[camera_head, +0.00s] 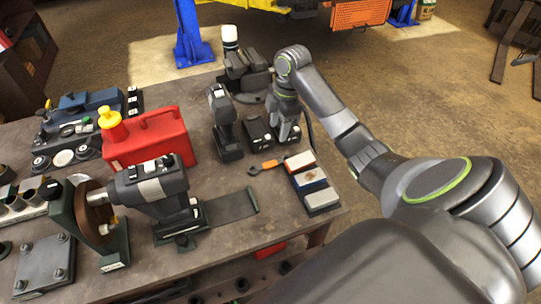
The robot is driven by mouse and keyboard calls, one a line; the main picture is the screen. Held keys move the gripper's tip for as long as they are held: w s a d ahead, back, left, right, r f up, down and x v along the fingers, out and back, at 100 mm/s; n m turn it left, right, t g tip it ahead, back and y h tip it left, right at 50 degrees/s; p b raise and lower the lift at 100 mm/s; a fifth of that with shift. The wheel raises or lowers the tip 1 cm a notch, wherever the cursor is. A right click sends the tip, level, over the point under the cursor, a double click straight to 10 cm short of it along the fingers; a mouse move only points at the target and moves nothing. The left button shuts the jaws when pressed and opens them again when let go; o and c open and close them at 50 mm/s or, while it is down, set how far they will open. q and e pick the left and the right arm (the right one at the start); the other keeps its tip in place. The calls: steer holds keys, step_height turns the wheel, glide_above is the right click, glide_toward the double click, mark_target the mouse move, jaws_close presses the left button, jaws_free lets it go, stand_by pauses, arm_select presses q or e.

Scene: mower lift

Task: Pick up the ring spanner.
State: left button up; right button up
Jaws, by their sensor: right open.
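A small tool with an orange handle and dark ends (268,164) lies flat on the workbench, left of the block of coloured bars. It looks like the ring spanner, but it is too small to make out a ring clearly. My right gripper (287,136) points down over the bench, behind and slightly right of this tool, apart from it. It is open, and I see nothing held in it. My left gripper is not in view.
The workbench (215,258) is crowded. A red fuel can (150,138), a bench grinder (150,190), a cordless drill (224,125) and a vice (246,75) stand around. Three coloured bars (311,182) lie near the right edge. Bare bench lies left of the spanner.

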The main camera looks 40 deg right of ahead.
step_height(320, 180, down, 3)
steer(key=b, duration=0.6)
glide_above(270, 164)
steer(key=d, duration=0.1)
step_height(270, 164, down, 5)
steer(key=shift+d+f, duration=0.1)
steer(key=shift+d, duration=0.05)
steer(key=shift+w+f+b, duration=0.1)
steer(key=shift+f+b, duration=0.5)
steer(key=shift+b, duration=0.05)
steer(key=shift+a+f+p, duration=0.2)
steer(key=shift+f+p, duration=0.2)
steer(key=shift+p, duration=0.05)
steer(key=f, duration=0.1)
steer(key=f+p, duration=0.1)
steer(key=f, duration=0.1)
steer(key=shift+a+f, duration=0.25)
steer(key=shift+a, duration=0.1)
steer(key=shift+f, duration=0.35)
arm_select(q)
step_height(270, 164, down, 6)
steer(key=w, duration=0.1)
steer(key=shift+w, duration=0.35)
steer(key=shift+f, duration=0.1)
arm_select(e)
steer(key=shift+c, duration=0.5)
